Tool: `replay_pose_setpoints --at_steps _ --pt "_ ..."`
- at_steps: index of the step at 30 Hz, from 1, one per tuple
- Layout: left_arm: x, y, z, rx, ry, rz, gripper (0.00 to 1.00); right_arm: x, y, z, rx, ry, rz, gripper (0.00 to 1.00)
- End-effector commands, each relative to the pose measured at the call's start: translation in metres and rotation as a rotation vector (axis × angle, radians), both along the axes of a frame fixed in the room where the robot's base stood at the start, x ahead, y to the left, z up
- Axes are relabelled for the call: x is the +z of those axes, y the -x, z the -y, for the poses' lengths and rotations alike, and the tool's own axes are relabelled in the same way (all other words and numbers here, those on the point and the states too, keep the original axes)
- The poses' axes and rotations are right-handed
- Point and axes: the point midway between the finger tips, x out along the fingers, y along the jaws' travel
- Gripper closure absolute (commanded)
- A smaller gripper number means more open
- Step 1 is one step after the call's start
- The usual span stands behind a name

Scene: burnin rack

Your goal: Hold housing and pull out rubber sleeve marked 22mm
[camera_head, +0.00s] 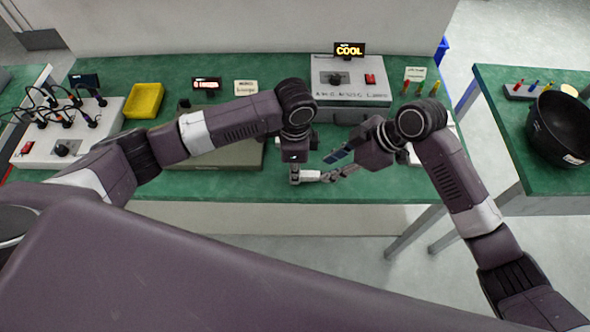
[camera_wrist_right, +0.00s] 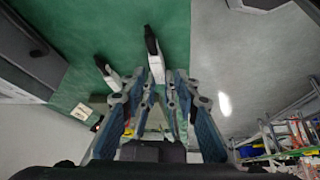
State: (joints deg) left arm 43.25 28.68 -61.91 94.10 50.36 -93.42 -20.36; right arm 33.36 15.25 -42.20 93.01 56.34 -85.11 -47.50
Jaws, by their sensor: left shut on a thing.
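In the head view my left gripper (camera_head: 296,176) reaches down over the front of the green bench and is shut on a small white part (camera_head: 311,176). I cannot tell whether this is the housing or the sleeve, and no 22mm marking is legible. My right gripper (camera_head: 343,166) is just right of it, its fingers apart and pointing left toward the white part. In the right wrist view my right gripper (camera_wrist_right: 155,82) has its fingers spread. A white piece with a black end (camera_wrist_right: 157,65) shows between and beyond its fingertips. A second black-and-white piece (camera_wrist_right: 110,75) is to its left.
The green bench (camera_head: 225,187) carries a grey control box (camera_head: 350,90) with a COOL display (camera_head: 349,49), a yellow tray (camera_head: 143,100) and a cabled box (camera_head: 65,140). A side table (camera_head: 500,95) holds a black bowl (camera_head: 560,125). The bench's front edge lies close below my grippers.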

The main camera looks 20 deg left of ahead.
Motion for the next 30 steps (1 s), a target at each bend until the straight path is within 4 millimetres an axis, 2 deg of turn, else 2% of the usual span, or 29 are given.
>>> replay_pose_setpoints --at_steps 6,13,25,30 --pt "0.0 0.0 0.0 0.0 0.0 0.0 1.0 0.016 -0.016 0.006 0.143 0.164 0.011 0.71" --pt "0.0 0.0 0.0 0.0 0.0 0.0 1.0 0.024 -0.023 0.015 0.205 0.253 0.012 0.71" --pt "0.0 0.0 0.0 0.0 0.0 0.0 1.0 0.025 -0.024 0.016 0.211 0.262 0.012 0.71" --pt "0.0 0.0 0.0 0.0 0.0 0.0 1.0 0.016 -0.023 0.013 0.211 0.262 0.01 0.71"
